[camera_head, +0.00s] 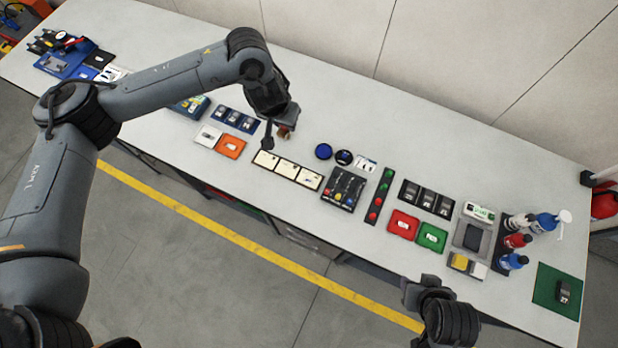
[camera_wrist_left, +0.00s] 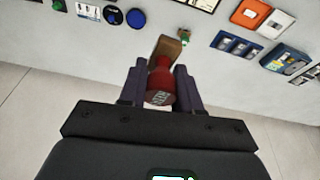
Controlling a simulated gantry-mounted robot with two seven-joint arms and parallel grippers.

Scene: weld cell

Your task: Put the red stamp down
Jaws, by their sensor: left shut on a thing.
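The red stamp (camera_wrist_left: 160,82) is between the two fingers of my left gripper (camera_wrist_left: 160,88) in the left wrist view. I cannot tell whether the stamp touches the bench. My right gripper (camera_head: 420,292) is in front of the bench's near edge, away from the stamp; its fingers are unclear.
A framed row of cream cards (camera_head: 288,170) lies in front of my left gripper. Two round pads, one blue (camera_head: 323,151) and one dark (camera_head: 344,157), lie to its right. An orange tray (camera_head: 231,146) is to its left. The bench's back strip is clear.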

